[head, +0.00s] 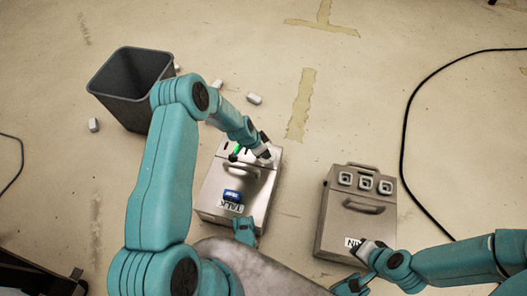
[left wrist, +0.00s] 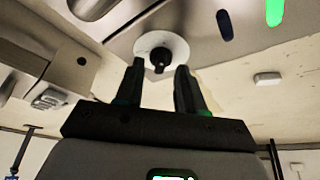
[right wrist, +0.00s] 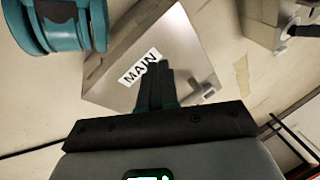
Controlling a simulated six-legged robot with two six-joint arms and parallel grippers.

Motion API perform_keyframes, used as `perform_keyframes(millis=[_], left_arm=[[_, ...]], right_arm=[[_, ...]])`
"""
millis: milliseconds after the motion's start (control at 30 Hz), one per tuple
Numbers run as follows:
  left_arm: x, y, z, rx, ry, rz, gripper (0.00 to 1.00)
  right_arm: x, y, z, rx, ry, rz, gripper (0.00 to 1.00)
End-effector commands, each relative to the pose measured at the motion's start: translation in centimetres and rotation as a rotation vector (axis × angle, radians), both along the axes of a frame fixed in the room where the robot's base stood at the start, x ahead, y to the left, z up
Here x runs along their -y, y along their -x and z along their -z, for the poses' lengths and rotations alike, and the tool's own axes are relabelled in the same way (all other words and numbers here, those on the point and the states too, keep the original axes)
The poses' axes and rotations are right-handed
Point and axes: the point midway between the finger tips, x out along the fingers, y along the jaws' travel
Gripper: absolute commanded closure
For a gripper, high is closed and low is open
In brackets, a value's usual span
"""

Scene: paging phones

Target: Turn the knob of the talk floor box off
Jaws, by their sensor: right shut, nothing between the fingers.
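The talk floor box (head: 258,203) is a metal case with a handle, a TALK label (head: 230,208) and a blue part on its front. Its knob (left wrist: 158,57) is black on a round white plate in the left wrist view. My left gripper (head: 264,155) is at the top of this box. In the left wrist view its fingers (left wrist: 161,68) are apart, with the knob showing between the tips. I cannot tell whether they touch it. In the head view the gripper hides the knob. My right gripper (right wrist: 157,66) is shut and empty in front of the MAIN label.
The main box (head: 335,215) with several square sockets stands to the right. A dark bin (head: 125,85) stands behind my left arm, with small white blocks (head: 254,99) around it. A black cable (head: 405,130) curves along the right. Floor between the boxes is clear.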

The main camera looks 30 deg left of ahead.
Motion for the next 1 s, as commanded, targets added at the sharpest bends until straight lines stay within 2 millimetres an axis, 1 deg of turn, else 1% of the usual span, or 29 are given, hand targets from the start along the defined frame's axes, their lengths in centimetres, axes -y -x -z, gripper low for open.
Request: perform_keyframes(millis=[33,100,367,500,667,767,867,967,1000], left_arm=[[0.1,-0.1,0.5,0.0,0.0,0.001,0.62],[0.1,-0.3,0.6,0.0,0.0,0.002,0.62],[0.1,-0.3,0.7,0.0,-0.001,0.002,0.62],[0.1,-0.3,0.7,0.0,-0.001,0.002,1.0],[0.1,-0.3,0.7,0.0,0.0,0.001,1.0],[0.1,-0.3,0.5,-0.001,0.0,-0.002,1.0],[0.1,-0.4,0.3,-0.001,0.0,-0.012,1.0],[0.1,-0.5,-0.1,-0.001,0.0,-0.029,1.0],[0.1,-0.5,-0.2,-0.002,-0.001,-0.039,1.0]], right_arm=[[0.0,-0.1,0.1,0.002,0.001,0.0,1.0],[0.0,-0.1,0.2,0.004,0.001,0.0,1.0],[0.0,-0.2,0.2,0.006,0.001,0.001,1.0],[0.0,-0.2,0.2,0.005,0.001,0.001,1.0],[0.0,-0.1,0.1,0.005,0.001,0.001,1.0],[0.0,0.0,-0.3,0.001,0.0,-0.001,1.0],[-0.1,0.3,-1.3,-0.01,-0.002,-0.004,1.0],[-0.4,1.0,-3.0,-0.033,-0.007,-0.01,1.0],[-0.5,1.5,-3.8,-0.046,-0.009,-0.014,1.0]])
